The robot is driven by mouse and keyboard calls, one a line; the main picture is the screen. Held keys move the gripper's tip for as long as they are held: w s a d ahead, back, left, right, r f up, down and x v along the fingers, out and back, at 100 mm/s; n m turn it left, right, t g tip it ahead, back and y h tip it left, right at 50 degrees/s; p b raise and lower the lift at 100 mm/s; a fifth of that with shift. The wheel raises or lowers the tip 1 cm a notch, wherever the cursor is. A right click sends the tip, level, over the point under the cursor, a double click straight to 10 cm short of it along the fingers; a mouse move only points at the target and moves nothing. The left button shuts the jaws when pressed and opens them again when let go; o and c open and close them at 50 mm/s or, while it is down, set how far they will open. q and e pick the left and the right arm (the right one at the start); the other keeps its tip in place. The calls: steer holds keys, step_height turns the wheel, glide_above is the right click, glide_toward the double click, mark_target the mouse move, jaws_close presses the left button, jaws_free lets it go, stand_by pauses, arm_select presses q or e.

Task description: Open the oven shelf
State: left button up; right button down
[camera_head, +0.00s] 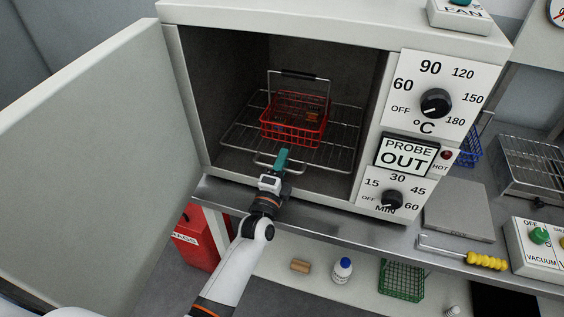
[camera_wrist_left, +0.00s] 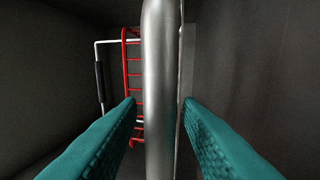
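The oven shelf (camera_head: 338,150) is a wire rack inside the oven (camera_head: 325,28), with a looped bar handle (camera_head: 296,169) at its front. The oven door (camera_head: 95,150) stands wide open at the left. My left gripper (camera_head: 284,158) is at the shelf's front handle, at the oven's mouth. In the left wrist view, the metal bar (camera_wrist_left: 162,80) runs upright between the two teal fingers (camera_wrist_left: 160,110), with a narrow gap on each side. The fingers look open around it. A red wire basket (camera_head: 293,122) stands on the shelf; part of it shows in the left wrist view (camera_wrist_left: 133,70). My right gripper is not in view.
The oven's right panel has a temperature dial (camera_head: 435,103) and a timer dial (camera_head: 392,199). A steel ledge (camera_head: 330,213) runs below the oven. A green basket (camera_head: 401,280), a bottle (camera_head: 342,270) and a red box (camera_head: 196,240) sit lower down.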

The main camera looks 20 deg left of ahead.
arm_select(q)
jaws_close()
steer(key=shift+r, duration=0.1)
steer(key=shift+s+r+p, duration=0.1)
steer(key=shift+s+p, duration=0.4)
steer(key=shift+s, duration=0.05)
steer(key=s+p, duration=0.7)
steer(key=s, duration=1.4)
steer(key=shift+a+p, duration=0.4)
steer(key=shift+a, duration=0.05)
steer(key=shift+s, duration=0.1)
